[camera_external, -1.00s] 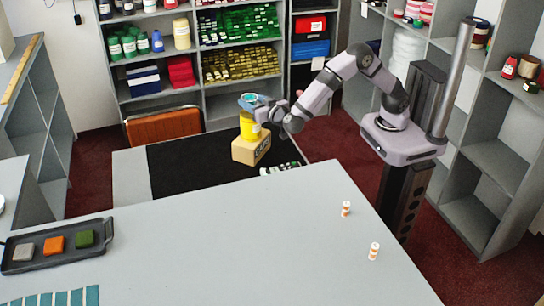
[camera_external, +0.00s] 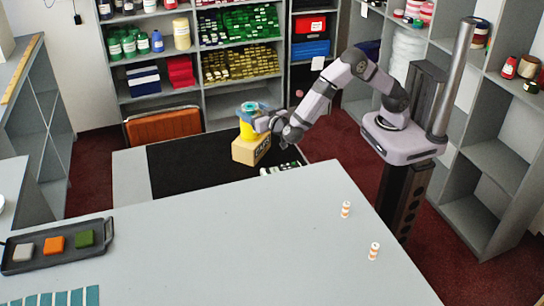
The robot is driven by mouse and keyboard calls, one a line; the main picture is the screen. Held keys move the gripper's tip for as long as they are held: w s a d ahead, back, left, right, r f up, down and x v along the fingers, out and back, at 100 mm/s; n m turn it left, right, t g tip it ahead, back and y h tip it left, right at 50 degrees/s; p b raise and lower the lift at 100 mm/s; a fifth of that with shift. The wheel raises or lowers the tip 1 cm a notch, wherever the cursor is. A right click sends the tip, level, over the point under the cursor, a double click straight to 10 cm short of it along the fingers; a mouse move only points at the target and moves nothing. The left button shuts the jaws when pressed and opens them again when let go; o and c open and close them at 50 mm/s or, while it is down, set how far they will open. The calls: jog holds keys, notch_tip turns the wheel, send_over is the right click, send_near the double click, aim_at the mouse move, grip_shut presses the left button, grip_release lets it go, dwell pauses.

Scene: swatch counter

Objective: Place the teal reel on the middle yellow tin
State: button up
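The teal reel (camera_external: 250,106) shows at the back centre, directly above a yellow tin (camera_external: 246,131). The tin stands on a cardboard box (camera_external: 244,152). Only one yellow tin can be made out; I cannot tell whether others are hidden behind it. My gripper (camera_external: 258,123) reaches in from the right, at the height of the reel's underside and the upper tin, and covers part of the tin. Its fingers are too small to tell whether they hold the reel. I cannot tell whether the reel touches the tin.
The box stands on a black mat (camera_external: 190,175). Small dark and white items (camera_external: 280,169) lie just right of it. A grey counter (camera_external: 220,240) in front carries a tray (camera_external: 72,258) with swatches and two striped spools (camera_external: 374,251). Shelves (camera_external: 205,95) stand behind.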

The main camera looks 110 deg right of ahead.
jog(key=shift+r, duration=0.15)
jog(key=b+v, duration=0.2)
jog(key=v, duration=1)
jog(key=shift+w, duration=0.1)
